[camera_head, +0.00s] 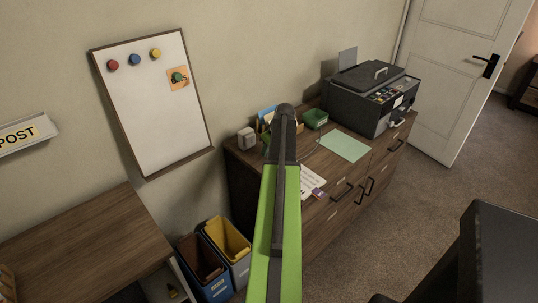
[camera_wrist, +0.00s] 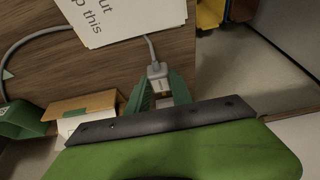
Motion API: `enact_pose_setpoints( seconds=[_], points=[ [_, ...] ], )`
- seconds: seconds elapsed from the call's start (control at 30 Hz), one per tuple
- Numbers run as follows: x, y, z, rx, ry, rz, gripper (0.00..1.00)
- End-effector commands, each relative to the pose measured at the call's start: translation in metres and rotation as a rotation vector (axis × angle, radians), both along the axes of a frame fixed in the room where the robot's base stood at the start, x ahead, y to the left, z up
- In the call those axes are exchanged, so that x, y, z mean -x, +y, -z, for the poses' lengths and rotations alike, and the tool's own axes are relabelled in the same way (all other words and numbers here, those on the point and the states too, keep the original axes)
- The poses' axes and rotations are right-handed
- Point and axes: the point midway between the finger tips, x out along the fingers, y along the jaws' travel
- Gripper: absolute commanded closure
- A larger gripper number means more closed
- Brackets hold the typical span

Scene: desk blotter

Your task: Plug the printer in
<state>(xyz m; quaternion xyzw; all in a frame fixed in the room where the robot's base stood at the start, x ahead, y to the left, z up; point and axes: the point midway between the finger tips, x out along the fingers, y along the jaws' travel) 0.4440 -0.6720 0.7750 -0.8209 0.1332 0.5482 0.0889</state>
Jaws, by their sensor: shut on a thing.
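The dark printer (camera_head: 365,100) stands at the far right end of the wooden cabinet top. In the wrist view, my gripper (camera_wrist: 160,88) has its green fingers shut on a grey plug (camera_wrist: 157,71). A grey cable (camera_wrist: 151,46) runs from the plug and passes under a printed sheet; more of it curves at the left of that view. In the head view my raised arm hides the gripper and plug. A small light-grey block (camera_head: 246,138) stands at the cabinet's left end; I cannot tell whether it is a socket.
A printed sheet (camera_wrist: 115,18) lies beside the plug. A small green tray (camera_head: 315,118) and a pale green sheet (camera_head: 345,146) are on the cabinet. Yellow (camera_head: 228,237) and blue (camera_head: 205,270) bins stand on the floor by its left end.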

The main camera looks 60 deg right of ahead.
Motion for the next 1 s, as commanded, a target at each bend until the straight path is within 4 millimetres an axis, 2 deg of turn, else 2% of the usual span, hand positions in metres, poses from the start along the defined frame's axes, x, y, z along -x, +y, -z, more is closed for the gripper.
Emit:
enact_pose_setpoints(
  seconds=[0.37,0.8,1.0],
  points=[
    [-0.007,-0.003,-0.002,0.0,0.0,-0.003,1.0],
    [-0.048,-0.017,-0.002,0.001,0.0,-0.004,1.0],
    [-0.054,-0.019,-0.002,0.0,0.0,-0.002,1.0]
  ],
)
